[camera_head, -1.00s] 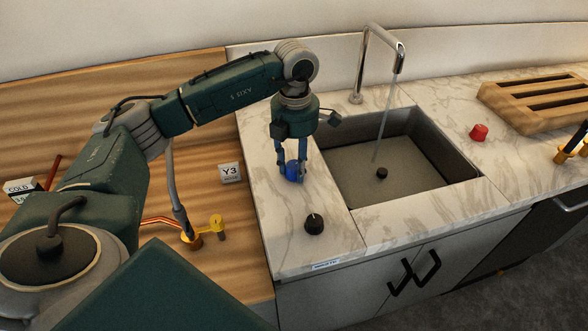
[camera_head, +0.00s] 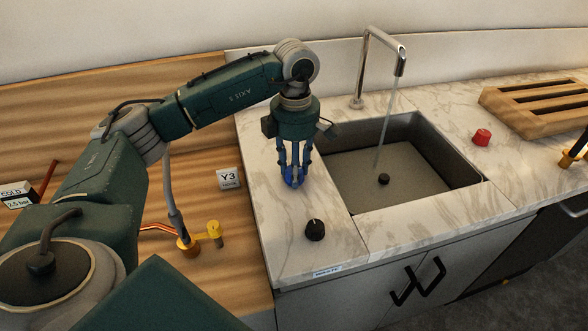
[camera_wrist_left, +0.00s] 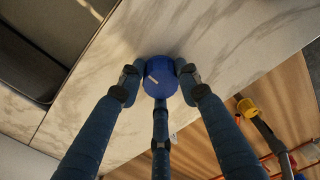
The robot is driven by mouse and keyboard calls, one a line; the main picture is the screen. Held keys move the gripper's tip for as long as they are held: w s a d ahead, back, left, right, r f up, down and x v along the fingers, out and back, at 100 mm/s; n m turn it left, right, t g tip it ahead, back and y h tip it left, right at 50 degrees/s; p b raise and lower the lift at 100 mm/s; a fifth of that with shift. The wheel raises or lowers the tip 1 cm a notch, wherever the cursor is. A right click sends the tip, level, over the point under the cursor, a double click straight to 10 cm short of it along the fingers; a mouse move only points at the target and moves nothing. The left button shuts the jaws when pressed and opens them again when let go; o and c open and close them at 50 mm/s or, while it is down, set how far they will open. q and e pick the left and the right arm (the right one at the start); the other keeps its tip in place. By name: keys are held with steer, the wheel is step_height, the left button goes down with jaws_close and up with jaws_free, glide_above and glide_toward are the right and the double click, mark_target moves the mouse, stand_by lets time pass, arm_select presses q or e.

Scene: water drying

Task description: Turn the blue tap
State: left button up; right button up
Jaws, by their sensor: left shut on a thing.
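The blue tap (camera_head: 291,182) is a round blue knob on the marble counter, left of the sink. It also shows in the left wrist view (camera_wrist_left: 161,76), with a small pale mark on its top. My left gripper (camera_head: 294,178) points straight down over it, with its three fingers shut around the knob; in the left wrist view the fingers (camera_wrist_left: 160,84) touch or nearly touch its sides. The gripper partly hides the tap in the head view. My right gripper is not in view.
A chrome faucet (camera_head: 363,68) runs water into the sink (camera_head: 440,190). A black knob (camera_head: 314,230) stands nearer the counter's front edge. A red knob (camera_head: 481,137) and a wooden rack (camera_head: 535,120) are to the right.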

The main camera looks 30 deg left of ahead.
arm_select(q)
steer(key=shift+w+d+r, duration=0.1)
steer(key=shift+w+r, duration=0.15)
steer(key=o, duration=1)
steer(key=shift+o, duration=0.8)
steer(key=shift+d+f, duration=0.15)
steer(key=shift+s, duration=0.1)
steer(key=shift+r, duration=0.3)
step_height(320, 180, up, 12)
steer(key=shift+f, duration=0.25)
